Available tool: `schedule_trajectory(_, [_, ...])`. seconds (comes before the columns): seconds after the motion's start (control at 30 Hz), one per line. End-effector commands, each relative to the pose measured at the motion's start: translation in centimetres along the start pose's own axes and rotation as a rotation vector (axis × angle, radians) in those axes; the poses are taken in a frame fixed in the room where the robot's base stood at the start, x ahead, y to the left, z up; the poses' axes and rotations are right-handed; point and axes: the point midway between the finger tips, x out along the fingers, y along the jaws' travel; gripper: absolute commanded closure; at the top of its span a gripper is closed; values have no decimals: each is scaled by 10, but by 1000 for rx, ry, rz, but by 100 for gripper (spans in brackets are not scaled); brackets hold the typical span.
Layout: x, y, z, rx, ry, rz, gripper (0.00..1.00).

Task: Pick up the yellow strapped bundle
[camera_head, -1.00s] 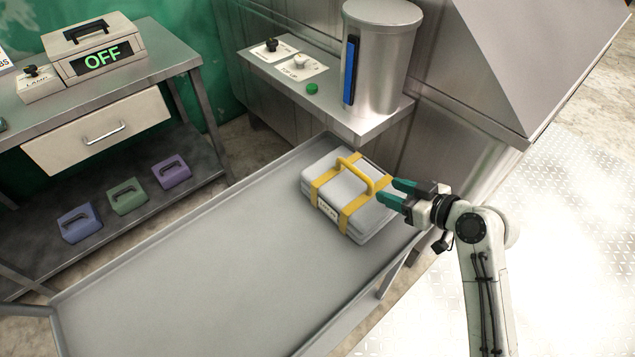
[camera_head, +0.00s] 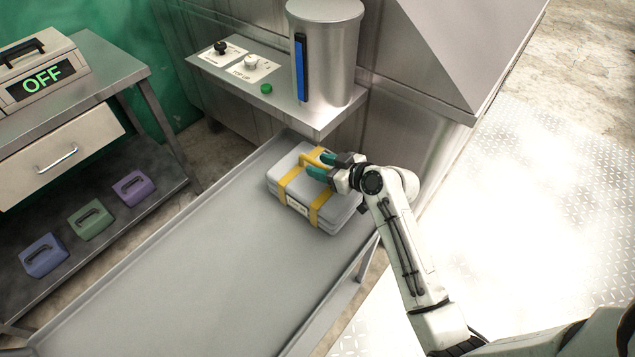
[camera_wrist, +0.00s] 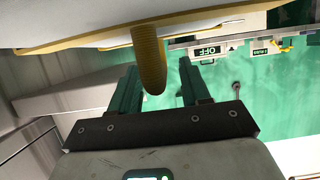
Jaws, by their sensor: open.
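The yellow strapped bundle (camera_head: 285,197) is a stack of pale grey slabs with two yellow straps and a yellow handle on top. It lies at the far right end of the grey tray table (camera_head: 190,270). My gripper (camera_head: 320,166) is open, with its green fingers at the handle above the bundle. In the wrist view, the yellow handle (camera_wrist: 149,60) reaches down between the two open fingers (camera_wrist: 158,88). I cannot tell whether a finger touches it. My gripper hides part of the handle and the bundle's top in the head view.
A metal shelf with a steel canister (camera_head: 330,60) and a green button (camera_head: 266,88) stands just behind the bundle. At left, a bench carries an OFF box (camera_head: 42,78), with blue, green and purple cases below. The rest of the tray is clear.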

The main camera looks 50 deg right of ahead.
Motion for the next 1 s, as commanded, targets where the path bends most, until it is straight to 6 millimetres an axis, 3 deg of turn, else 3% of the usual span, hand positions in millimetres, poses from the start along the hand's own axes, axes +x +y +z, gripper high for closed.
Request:
schedule_trajectory(0.27, [2,0,0,0,0,0,54])
schedule_trajectory(0.73, [2,0,0,0,0,1,99])
schedule_trajectory(1.0, [2,0,0,0,0,1,100])
